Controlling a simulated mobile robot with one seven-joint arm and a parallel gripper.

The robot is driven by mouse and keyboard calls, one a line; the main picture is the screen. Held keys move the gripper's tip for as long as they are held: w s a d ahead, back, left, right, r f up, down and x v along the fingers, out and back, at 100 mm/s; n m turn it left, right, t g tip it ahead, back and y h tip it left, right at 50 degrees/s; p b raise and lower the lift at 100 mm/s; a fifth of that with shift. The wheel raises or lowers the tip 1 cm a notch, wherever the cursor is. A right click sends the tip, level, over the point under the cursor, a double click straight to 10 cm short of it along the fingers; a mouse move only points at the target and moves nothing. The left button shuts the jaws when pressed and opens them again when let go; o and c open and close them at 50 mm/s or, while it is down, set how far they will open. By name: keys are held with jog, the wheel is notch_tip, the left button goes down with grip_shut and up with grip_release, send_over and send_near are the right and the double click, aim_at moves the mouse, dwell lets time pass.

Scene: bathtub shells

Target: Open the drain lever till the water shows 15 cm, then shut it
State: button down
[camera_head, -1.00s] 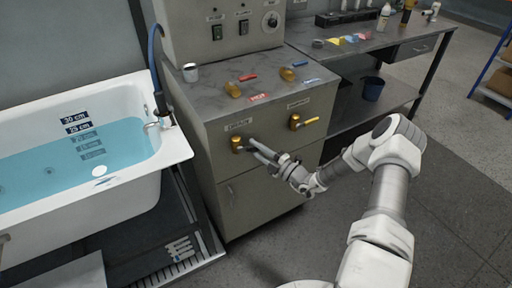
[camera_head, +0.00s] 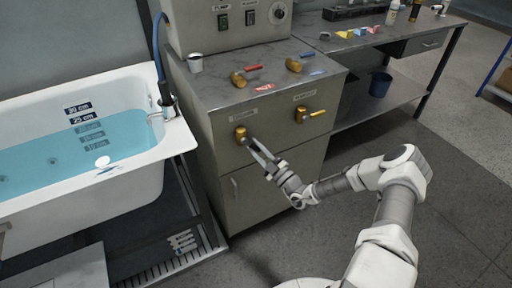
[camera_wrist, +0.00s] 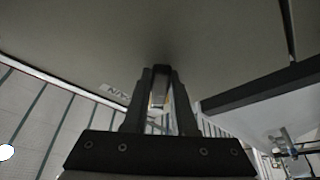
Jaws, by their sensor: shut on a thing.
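The drain lever (camera_head: 241,133) is the left brass valve on the cabinet front. My gripper (camera_head: 254,148) is shut on its handle, just below and right of the brass body. The fingers hide most of the handle, so its exact angle is unclear. In the wrist view my gripper (camera_wrist: 160,90) has a small pale piece between its fingers, and part of the drain label (camera_wrist: 115,93) shows beside them. In the tub, the water (camera_head: 50,160) covers the 20 cm mark (camera_head: 88,128) and lower marks. The 25 cm mark (camera_head: 84,118) stands just above the surface.
Loose brass valves, red and blue handles and a white cup (camera_head: 195,64) lie on top. The bathtub (camera_head: 150,180) stands left; floor right is open.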

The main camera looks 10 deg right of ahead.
jog(key=c, duration=0.7)
grip_release()
jog(key=shift+s+d, duration=0.1)
jog(key=p+v, duration=0.1)
jog(key=v, duration=1.6)
jog(key=shift+s, duration=0.1)
